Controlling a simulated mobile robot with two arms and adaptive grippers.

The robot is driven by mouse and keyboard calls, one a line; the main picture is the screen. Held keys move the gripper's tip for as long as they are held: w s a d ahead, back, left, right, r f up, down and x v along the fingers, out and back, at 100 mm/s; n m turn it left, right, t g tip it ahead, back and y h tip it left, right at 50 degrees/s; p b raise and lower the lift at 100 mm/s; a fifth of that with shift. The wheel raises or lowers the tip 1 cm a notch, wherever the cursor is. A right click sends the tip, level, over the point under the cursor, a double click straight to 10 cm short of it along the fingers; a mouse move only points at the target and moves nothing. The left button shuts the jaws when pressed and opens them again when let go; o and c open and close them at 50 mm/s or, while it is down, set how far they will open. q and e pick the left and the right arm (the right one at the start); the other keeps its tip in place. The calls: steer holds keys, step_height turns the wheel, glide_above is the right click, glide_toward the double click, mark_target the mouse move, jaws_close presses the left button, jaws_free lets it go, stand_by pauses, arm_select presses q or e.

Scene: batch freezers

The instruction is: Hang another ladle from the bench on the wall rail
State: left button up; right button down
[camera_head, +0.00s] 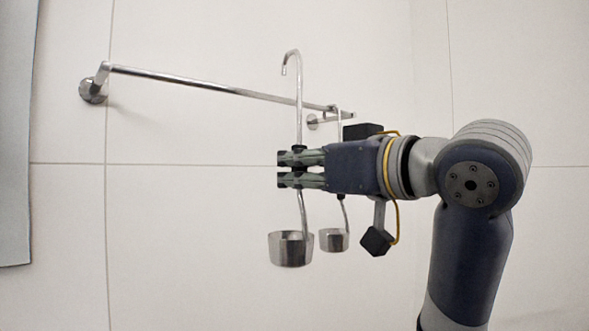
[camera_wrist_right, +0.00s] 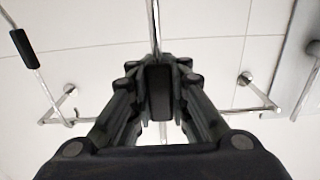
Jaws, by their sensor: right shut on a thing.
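My right gripper (camera_head: 300,169) is shut on the handle of a steel ladle (camera_head: 290,248), held upright with its cup at the bottom. Its hook stands above the wall rail (camera_head: 205,87) in the picture, and the shaft crosses in front of the rail; the hook is not on it. A second ladle (camera_head: 334,240) hangs near the rail's right end, its middle hidden behind my gripper. In the right wrist view the held ladle's shaft (camera_wrist_right: 153,22) runs up from between the fingers (camera_wrist_right: 158,90). My left gripper and the bench are out of view.
The rail's left mount (camera_head: 93,90) and right mount (camera_head: 313,122) sit on a white tiled wall. The rail is bare left of the held ladle. A grey panel (camera_head: 16,130) stands at the far left. In the wrist view a black-gripped rod (camera_wrist_right: 24,48) shows at left.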

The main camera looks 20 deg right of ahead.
steer(key=w+a+f, duration=0.3)
steer(key=w, duration=0.5)
steer(key=shift+w+b, duration=0.25)
steer(key=shift+b, duration=0.05)
stand_by(0.6)
